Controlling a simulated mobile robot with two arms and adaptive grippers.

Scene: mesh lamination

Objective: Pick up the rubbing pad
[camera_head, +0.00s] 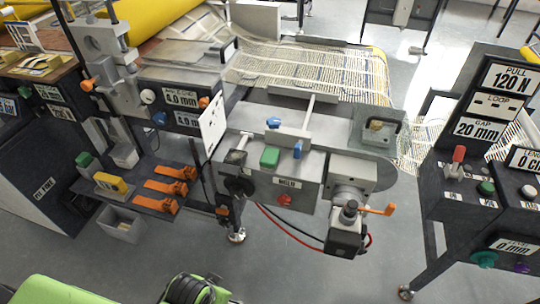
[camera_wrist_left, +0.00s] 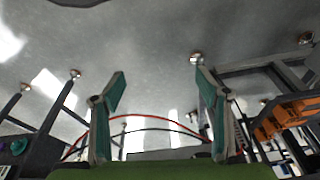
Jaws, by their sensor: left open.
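No object is clearly marked as the rubbing pad. In the head view, possible pads are a yellow block (camera_head: 110,184) on the low dark shelf, a green block (camera_head: 270,156) on the grey machine, and a small yellow piece (camera_head: 376,125) on the plate at the machine's right; I cannot tell which it is. In the left wrist view, my left gripper (camera_wrist_left: 160,74) is open, its teal fingers wide apart over grey floor with nothing between them. My right gripper is not in view.
Several orange-handled tools (camera_head: 165,188) lie on the low shelf (camera_head: 142,199); orange parts (camera_wrist_left: 287,118) also show in the wrist view. A grey bin (camera_head: 121,226) is below. Red hoses (camera_head: 290,232) hang under the machine. A control console (camera_head: 470,150) stands right.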

